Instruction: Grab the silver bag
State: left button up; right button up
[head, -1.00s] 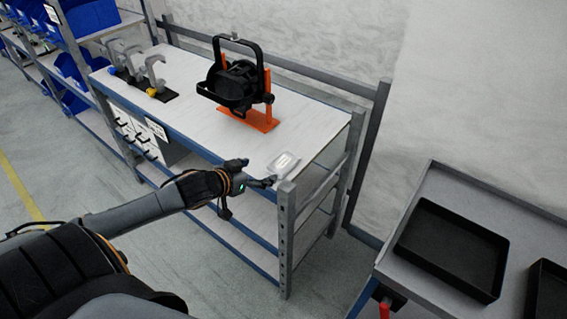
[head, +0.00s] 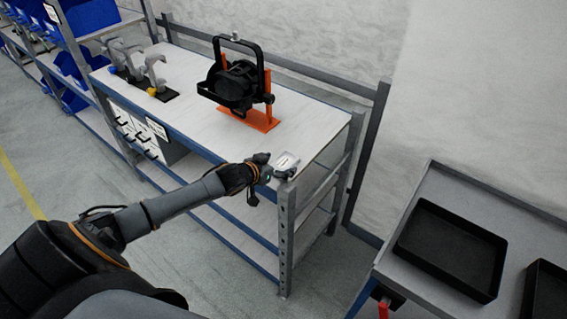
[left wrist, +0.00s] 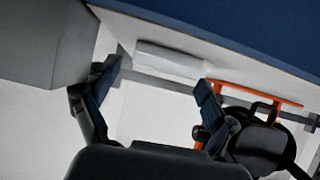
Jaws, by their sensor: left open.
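The silver bag (head: 285,161) is a small, flat, pale packet lying at the front right corner of the workbench top (head: 310,120). In the left wrist view the bag (left wrist: 170,62) lies ahead, between the lines of my two spread fingers. My left gripper (head: 276,167) is open at the bench's front edge, right beside the bag, with one finger on its far left and one near its front. In the left wrist view my left gripper (left wrist: 155,85) is empty. Whether a finger touches the bag cannot be told. My right gripper is not in view.
A black par can (head: 237,85) on an orange stand (head: 262,122) stands behind the bag. Clamps (head: 153,75) sit farther left on the bench. A cart with black trays (head: 450,250) stands at the lower right. The bench's right post (head: 286,240) is close to my gripper.

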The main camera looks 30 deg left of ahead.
pick_arm(q)
jog(key=shift+w+d+f, duration=0.1)
jog(key=shift+w+f, duration=0.25)
jog(key=shift+w, duration=0.25)
jog(key=shift+s, duration=0.1)
jog(key=shift+c, duration=0.4)
jog(key=c, duration=1.2)
jog(key=shift+r, duration=0.1)
